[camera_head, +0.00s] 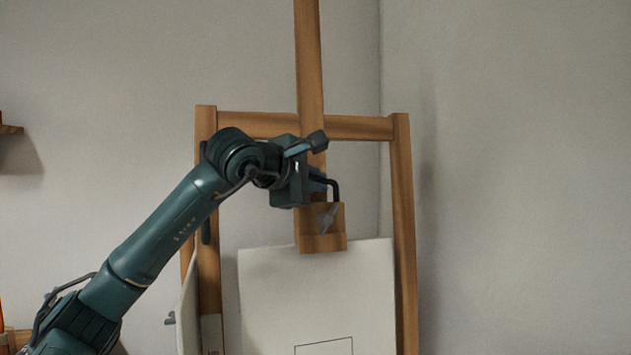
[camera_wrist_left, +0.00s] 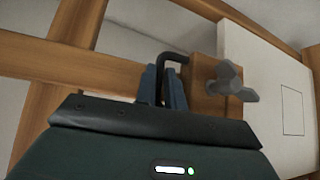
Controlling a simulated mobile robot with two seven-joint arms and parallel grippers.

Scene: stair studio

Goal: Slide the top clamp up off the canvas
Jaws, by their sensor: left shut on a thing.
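The top clamp (camera_head: 308,232) is a wooden block on the easel's central mast, with a grey knob on its face and a dark bent handle on top. Its lower edge meets the top edge of the white canvas (camera_head: 270,295). My left gripper (camera_head: 320,180) is shut on the clamp's dark handle, just above the block. In the left wrist view, the blue fingers (camera_wrist_left: 163,88) close around the bent handle (camera_wrist_left: 173,58), beside the clamp's block (camera_wrist_left: 203,72) and its grey knob (camera_wrist_left: 232,83). My right gripper is not in view.
The wooden easel (camera_head: 402,200) has two uprights and a crossbar behind my arm. Its mast (camera_head: 309,55) rises clear above the clamp. Another pale panel (camera_head: 188,310) leans at the left upright. A small shelf (camera_head: 10,129) is on the left wall.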

